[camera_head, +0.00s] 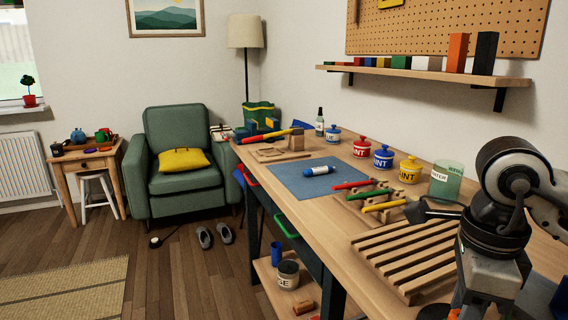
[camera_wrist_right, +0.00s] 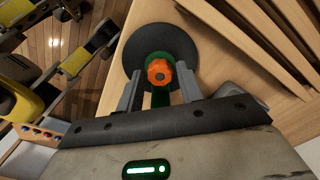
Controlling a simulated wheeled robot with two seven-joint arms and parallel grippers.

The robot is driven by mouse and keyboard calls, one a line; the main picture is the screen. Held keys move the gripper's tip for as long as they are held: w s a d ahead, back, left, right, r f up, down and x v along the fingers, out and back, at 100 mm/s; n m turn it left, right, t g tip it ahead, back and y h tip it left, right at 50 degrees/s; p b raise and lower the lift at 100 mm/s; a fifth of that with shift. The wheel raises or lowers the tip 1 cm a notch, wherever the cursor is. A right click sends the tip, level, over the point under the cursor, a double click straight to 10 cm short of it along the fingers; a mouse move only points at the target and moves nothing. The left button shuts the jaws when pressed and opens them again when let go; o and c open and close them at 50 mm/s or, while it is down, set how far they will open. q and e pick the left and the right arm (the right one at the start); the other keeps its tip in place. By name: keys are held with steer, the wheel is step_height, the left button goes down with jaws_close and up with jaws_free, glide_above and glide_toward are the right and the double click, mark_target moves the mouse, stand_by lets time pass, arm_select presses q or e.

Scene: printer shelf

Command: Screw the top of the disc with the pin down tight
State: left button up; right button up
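In the right wrist view, a dark round disc (camera_wrist_right: 182,38) lies near the edge of the wooden bench. An orange knob-like top (camera_wrist_right: 160,73) sits over a green part (camera_wrist_right: 158,98) at the disc's near side. My right gripper (camera_wrist_right: 159,84) is open, with one finger on each side of the orange top and visible gaps to it. Whether a fingertip touches the disc I cannot tell. My left gripper is not in view.
A slatted wooden rack (camera_head: 410,255) lies beside the right arm; its slats also show in the right wrist view (camera_wrist_right: 265,40). Behind it are wooden holders with coloured-handled tools (camera_head: 375,200), paint pots (camera_head: 383,157) and a water jar (camera_head: 446,181). A blue mat (camera_head: 300,186) carries a blue tube.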

steer(key=n, duration=0.4)
steer(key=shift+f+b, duration=0.15)
steer(key=shift+b, duration=0.2)
steer(key=n+b, duration=0.1)
steer(key=n, duration=1)
steer(key=shift+n+b, duration=0.3)
steer(key=shift+n, duration=0.1)
